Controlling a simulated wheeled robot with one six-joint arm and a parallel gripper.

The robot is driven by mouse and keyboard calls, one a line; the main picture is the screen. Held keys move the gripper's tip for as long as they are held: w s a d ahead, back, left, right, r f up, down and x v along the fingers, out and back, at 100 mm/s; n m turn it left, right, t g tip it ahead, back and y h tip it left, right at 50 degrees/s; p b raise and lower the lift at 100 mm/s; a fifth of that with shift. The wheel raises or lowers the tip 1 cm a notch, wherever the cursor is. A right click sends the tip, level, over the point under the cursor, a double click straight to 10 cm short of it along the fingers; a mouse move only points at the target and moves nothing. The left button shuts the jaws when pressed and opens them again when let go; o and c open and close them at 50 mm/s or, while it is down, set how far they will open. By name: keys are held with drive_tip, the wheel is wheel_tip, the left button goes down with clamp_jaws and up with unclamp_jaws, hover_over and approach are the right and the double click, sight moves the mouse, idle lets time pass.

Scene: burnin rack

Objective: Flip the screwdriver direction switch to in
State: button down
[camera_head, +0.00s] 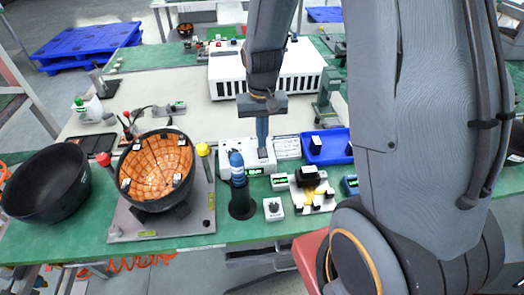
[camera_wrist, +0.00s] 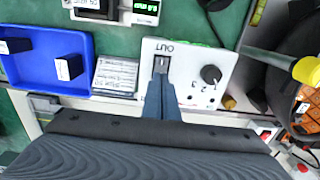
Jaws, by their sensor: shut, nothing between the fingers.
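A white control box (camera_head: 235,154) stands on the green bench in front of the beige mat. In the wrist view this box (camera_wrist: 205,62) carries a small dark switch (camera_wrist: 161,64) with lettering beside it that looks like an upside-down "OUT", and a black knob (camera_wrist: 211,74) with numbers. My gripper (camera_head: 262,151) points down at the box. In the wrist view its blue fingers (camera_wrist: 161,84) are shut and empty, with their tips right at the switch. I cannot tell whether they touch it, and they partly hide it. A blue-topped screwdriver (camera_head: 237,165) stands upright in a black holder.
A blue tray (camera_head: 330,158) with small black-and-white parts lies right of the box. A copper-coloured bowl (camera_head: 156,168) on a grey plate stands left, beside a yellow-topped post (camera_head: 203,150). A small white knob box (camera_head: 273,209) sits near the front edge. A large white unit stands behind.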

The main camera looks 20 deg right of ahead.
sight(263, 150)
drive_tip(key=shift+f+b, duration=0.35)
drive_tip(key=shift+f, duration=0.35)
idle(0.6)
wheel_tip(263, 150, up, 7)
drive_tip(key=p, duration=0.6)
idle(0.4)
drive_tip(key=shift+s, duration=0.1)
drive_tip(key=s+n+t+b, duration=0.1)
drive_tip(key=s+n+b, duration=0.1)
drive_tip(key=s+b, duration=0.5)
drive_tip(key=s+r, duration=0.1)
drive_tip(key=s, duration=0.2)
